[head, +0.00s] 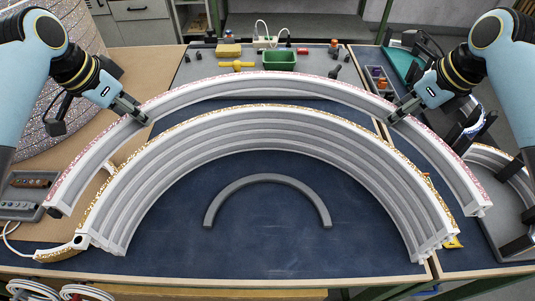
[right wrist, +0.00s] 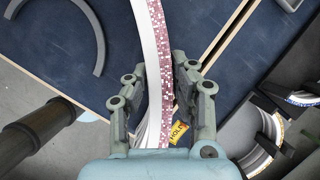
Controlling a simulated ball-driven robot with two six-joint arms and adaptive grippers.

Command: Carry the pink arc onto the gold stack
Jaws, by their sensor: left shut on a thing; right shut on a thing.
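The pink arc (head: 262,84) is a long white curved piece with pink glitter along its top edge. In the head view it spans behind the gold stack (head: 262,118), its ends reaching down on either side. The gold stack is several nested white arcs with gold glitter on the outermost edge. My left gripper (head: 138,110) is shut on the pink arc's left part, and my right gripper (head: 398,110) on its right part. In the right wrist view the pink arc (right wrist: 158,45) runs between the fingers of the right gripper (right wrist: 160,85). Its height above the table is hard to tell.
A plain grey arc (head: 266,180) lies on the dark blue surface inside the stack's curve. A green bin (head: 279,60) and yellow tool (head: 237,65) sit behind. A large glittery cylinder (head: 50,50) stands back left. A tray with more arcs (head: 500,165) is at right.

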